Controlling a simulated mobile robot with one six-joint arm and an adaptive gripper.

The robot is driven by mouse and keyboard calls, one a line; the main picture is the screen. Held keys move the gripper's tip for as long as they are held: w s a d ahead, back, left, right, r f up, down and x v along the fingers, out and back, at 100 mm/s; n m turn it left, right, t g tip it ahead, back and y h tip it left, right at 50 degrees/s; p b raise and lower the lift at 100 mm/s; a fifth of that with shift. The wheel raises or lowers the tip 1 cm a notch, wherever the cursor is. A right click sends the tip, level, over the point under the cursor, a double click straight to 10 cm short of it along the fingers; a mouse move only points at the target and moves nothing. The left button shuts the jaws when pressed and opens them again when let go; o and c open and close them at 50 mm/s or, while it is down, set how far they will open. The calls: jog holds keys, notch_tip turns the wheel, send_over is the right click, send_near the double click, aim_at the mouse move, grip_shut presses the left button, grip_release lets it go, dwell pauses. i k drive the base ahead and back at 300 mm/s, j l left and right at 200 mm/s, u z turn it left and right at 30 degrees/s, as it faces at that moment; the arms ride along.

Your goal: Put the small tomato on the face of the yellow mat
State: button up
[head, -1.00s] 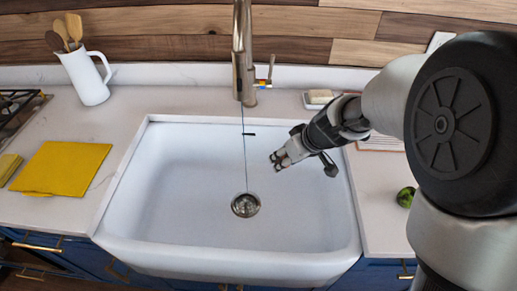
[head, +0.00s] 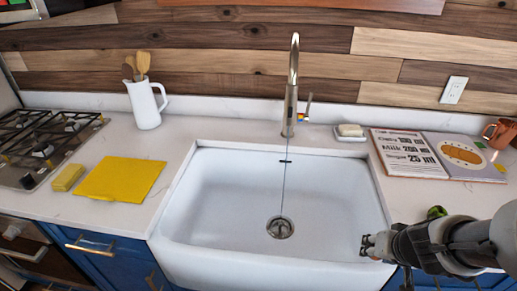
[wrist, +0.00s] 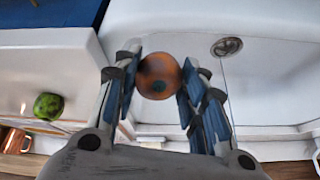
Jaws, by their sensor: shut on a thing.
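The small tomato (wrist: 158,76), round and orange-red with a dark spot, sits between the blue-padded fingers of my gripper (wrist: 160,98) in the wrist view. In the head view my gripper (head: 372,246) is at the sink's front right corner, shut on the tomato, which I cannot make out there. The yellow mat (head: 120,178) lies flat on the counter left of the sink, its face bare. My gripper is well to the right of the mat, across the sink.
The white sink (head: 215,210) lies between, with a tall faucet (head: 290,95) behind it. A yellow sponge-like block (head: 67,177) is left of the mat, near the stove (head: 45,145). A white pitcher (head: 145,105) stands behind. A green fruit (head: 437,212) and open book (head: 410,152) are at right.

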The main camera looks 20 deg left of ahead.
aim_at(121, 176)
jog(key=j+u, duration=0.15)
jog(key=j, duration=0.55)
jog(key=j+u, duration=0.15)
jog(key=j, duration=0.55)
jog(key=i+j+u, duration=0.15)
jog(key=j, duration=0.5)
